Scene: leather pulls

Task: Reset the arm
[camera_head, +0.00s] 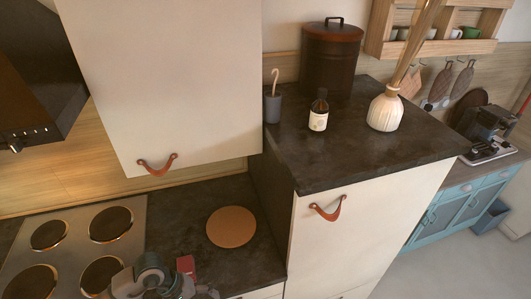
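Part of one arm of mine, which I take to be the left, shows at the bottom edge, left of centre. Its grey gripper (150,276) is over the counter, close to the cooktop's right side. The fingers are cut off or too unclear to tell whether they are open. A small dark red piece (186,265) shows beside it; I cannot tell what it is. My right gripper is out of view.
A cooktop (75,238) is at lower left and a round brown mat (231,227) lies on the dark counter. An upper cabinet (165,75) with a leather pull hangs above. The raised top at right holds a canister (330,60), bottle (319,112), cup (272,107) and vase (385,111).

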